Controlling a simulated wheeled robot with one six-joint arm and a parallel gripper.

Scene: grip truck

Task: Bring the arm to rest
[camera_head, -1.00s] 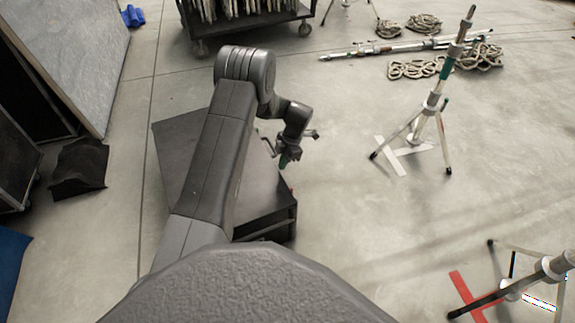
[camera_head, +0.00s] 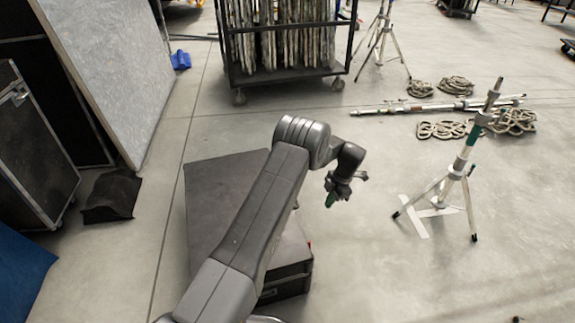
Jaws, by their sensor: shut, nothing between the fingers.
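My gripper (camera_head: 336,197) hangs at the end of my folded dark grey arm (camera_head: 262,215), just right of the picture's middle. It is shut and holds nothing. It hangs in front of bare floor, to the right of a black case. A small green part shows at its lower end. The fingertips are small and partly dark in this view.
A black flat-topped case (camera_head: 215,190) stands behind and below my arm. A light stand (camera_head: 458,175) is on the right, over white floor tape (camera_head: 411,222). A wheeled rack (camera_head: 240,82) stands at the back. Coiled ropes (camera_head: 440,130) lie behind the stand.

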